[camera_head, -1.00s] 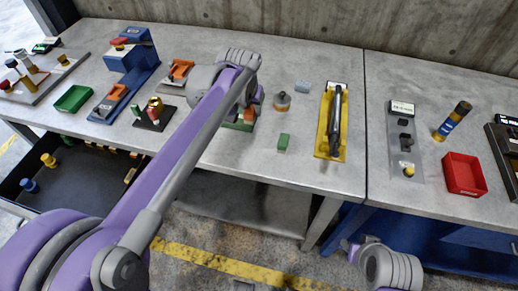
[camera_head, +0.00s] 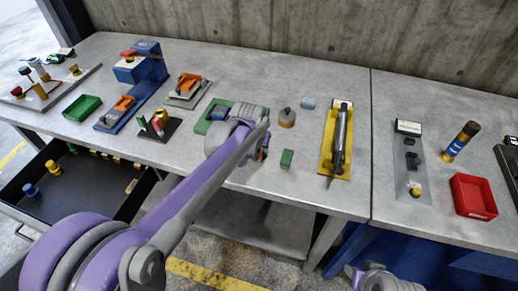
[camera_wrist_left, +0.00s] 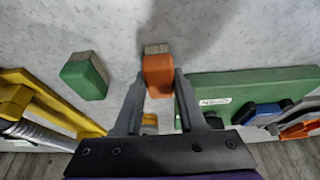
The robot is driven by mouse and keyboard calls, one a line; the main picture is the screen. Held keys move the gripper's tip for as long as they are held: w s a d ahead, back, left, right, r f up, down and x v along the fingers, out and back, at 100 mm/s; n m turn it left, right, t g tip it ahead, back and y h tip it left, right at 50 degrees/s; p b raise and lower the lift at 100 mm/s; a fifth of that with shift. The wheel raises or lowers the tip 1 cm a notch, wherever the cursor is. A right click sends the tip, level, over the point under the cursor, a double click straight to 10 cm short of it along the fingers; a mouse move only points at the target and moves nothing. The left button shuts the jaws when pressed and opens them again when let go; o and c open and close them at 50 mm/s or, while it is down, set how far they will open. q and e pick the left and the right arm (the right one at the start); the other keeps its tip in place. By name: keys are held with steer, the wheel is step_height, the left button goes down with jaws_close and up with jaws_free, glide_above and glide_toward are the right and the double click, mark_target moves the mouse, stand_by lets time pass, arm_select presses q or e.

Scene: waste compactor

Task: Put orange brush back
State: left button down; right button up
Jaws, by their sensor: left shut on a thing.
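The orange brush (camera_wrist_left: 158,76) has an orange block body with a pale end and is between the fingers of my left gripper (camera_wrist_left: 160,84) in the left wrist view. The gripper is shut on it. In the head view my left gripper (camera_head: 262,150) is over the front part of the table, mostly hidden behind my own wrist, and only a sliver of orange shows. I cannot tell whether the brush touches the table. A green board (camera_wrist_left: 230,88) with a white label lies beside the brush; it also shows in the head view (camera_head: 213,112).
A green block (camera_head: 287,158) lies near the brush, with a yellow tray (camera_head: 328,160) holding a dark tool beyond it. An open drawer (camera_head: 85,200) is at the left.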

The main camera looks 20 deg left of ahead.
arm_select(q)
steer(key=shift+f, duration=0.2)
steer(key=c, duration=0.5)
jaws_free()
steer(key=p+v, duration=0.1)
steer(key=v, duration=1)
steer(key=s+a+f, duration=0.1)
steer(key=s+f, duration=0.5)
steer(key=s, duration=0.6)
steer(key=s+a+f, duration=0.1)
steer(key=s+f, duration=0.5)
steer(key=s, duration=0.6)
steer(key=shift+a+t, duration=0.3)
steer(key=shift+a, duration=0.05)
